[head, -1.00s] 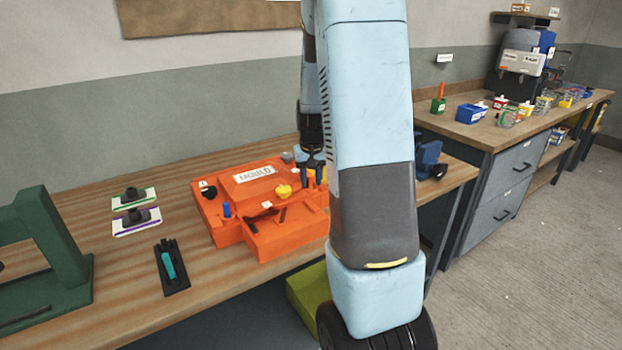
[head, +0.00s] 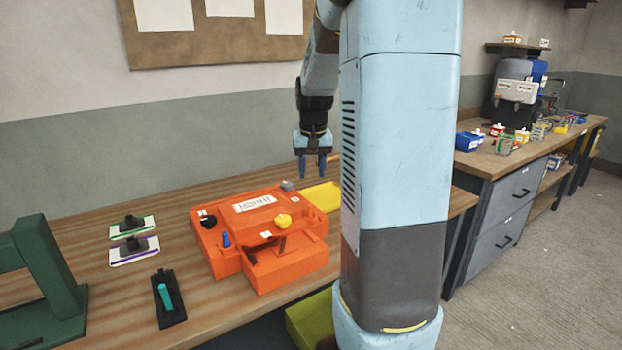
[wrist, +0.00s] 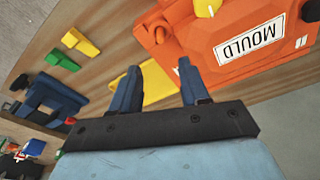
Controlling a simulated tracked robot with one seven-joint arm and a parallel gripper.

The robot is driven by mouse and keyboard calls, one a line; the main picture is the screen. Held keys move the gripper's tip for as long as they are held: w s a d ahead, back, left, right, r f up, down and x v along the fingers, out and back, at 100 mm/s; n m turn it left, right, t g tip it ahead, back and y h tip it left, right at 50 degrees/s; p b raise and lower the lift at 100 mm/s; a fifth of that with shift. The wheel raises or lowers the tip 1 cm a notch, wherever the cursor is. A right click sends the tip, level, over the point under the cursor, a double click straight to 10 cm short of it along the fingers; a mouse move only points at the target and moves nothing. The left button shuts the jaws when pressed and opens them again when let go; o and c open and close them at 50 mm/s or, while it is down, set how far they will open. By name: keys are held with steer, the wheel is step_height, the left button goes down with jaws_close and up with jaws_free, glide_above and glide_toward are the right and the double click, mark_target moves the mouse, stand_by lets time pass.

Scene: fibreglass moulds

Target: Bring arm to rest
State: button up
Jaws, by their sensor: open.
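My gripper (head: 316,166) hangs in the air above the back of the workbench, fingers down, to the right of the orange mould (head: 285,262). It is open and nothing is between its fingers. In the wrist view the gripper (wrist: 155,85) shows its two blue-grey fingers apart, with the orange mould (wrist: 222,62) and its MOULD label ahead at the upper right. My arm stands in front of part of the bench in the head view.
A yellow tray (head: 322,197) lies beside the mould. Two white plates with dark fittings (head: 133,248), a black holder with a teal tool (head: 168,298) and a green frame (head: 50,265) stand at left. The wrist view shows a blue vise-like thing (wrist: 48,100).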

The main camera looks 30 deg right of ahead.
steer(key=shift+r, duration=0.1)
stand_by(0.5)
steer(key=s+a+r+n+t, duration=0.2)
steer(key=s+a+r, duration=0.2)
steer(key=s+a, duration=0.5)
steer(key=s+a+r+n+t, duration=0.2)
steer(key=s+a, duration=0.7)
steer(key=s, duration=0.5)
steer(key=shift+s+r+y, duration=0.15)
steer(key=shift+r+y, duration=0.15)
steer(key=shift+r, duration=0.6)
